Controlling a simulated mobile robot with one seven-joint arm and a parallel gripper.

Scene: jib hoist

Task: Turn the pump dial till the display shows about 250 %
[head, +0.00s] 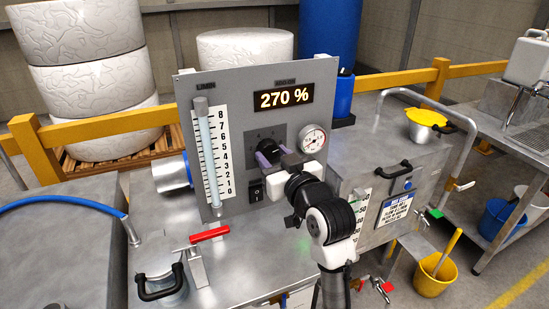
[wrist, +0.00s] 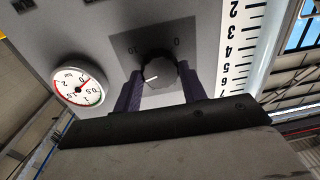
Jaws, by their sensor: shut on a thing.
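The display (head: 283,97) on the grey upright panel reads 270 %. The black pump dial (head: 264,150) sits on a darker plate below it. In the wrist view the dial (wrist: 158,73) shows a white pointer line. My gripper (head: 268,155) reaches the panel from the front right. Its two purple fingers stand on either side of the dial in the wrist view (wrist: 160,88), shut on it. Part of the dial and its scale is hidden by the fingers in the head view.
A round pressure gauge (head: 313,139) is just right of the dial. A flow tube with a number scale (head: 207,150) is at the panel's left. A black rocker switch (head: 256,190) sits below the dial. A red-handled valve (head: 209,234) stands on the metal top in front.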

